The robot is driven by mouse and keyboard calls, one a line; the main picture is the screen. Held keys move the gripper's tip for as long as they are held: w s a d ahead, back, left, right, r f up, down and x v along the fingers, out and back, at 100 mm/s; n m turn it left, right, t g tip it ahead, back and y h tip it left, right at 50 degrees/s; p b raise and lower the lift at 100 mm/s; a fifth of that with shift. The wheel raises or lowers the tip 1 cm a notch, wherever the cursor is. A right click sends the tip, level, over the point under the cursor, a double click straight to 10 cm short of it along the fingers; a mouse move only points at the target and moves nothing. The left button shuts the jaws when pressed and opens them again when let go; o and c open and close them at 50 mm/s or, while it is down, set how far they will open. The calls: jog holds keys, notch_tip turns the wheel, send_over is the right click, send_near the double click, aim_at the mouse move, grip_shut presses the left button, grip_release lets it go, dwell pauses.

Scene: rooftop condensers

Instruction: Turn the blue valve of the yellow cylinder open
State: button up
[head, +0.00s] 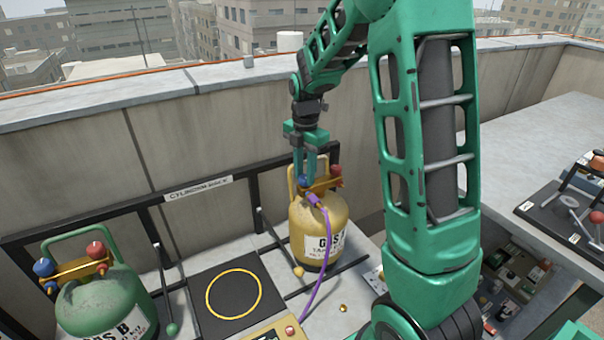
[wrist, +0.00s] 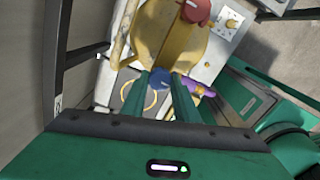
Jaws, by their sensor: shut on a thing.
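The yellow cylinder (head: 319,232) stands upright in the rack in the head view, with a label on its front. On its top are a blue valve (head: 304,181) and a red valve (head: 336,170). A purple hose (head: 325,225) runs from its fitting down to the front. My gripper (head: 306,176) points down from above, its fingers shut on the blue valve. In the wrist view the blue valve (wrist: 160,79) shows between the green fingertips (wrist: 164,82), partly hidden by them. The red valve (wrist: 195,12) lies beyond, clear of the fingers.
A green cylinder (head: 104,302) with blue and red valves stands at the left. A black pad with a yellow ring (head: 233,294) lies empty between the cylinders. Black rack bars (head: 110,230) and the parapet wall (head: 90,175) are close behind. A grey table (head: 545,150) stands at the right.

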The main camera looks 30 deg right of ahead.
aim_at(305, 176)
jog(key=shift+d, duration=0.15)
jog(key=o, duration=1.1)
jog(key=shift+c, duration=0.2)
jog(key=shift+r, duration=0.1)
notch_tip(305, 176, up, 10)
jog(key=shift+r, duration=0.25)
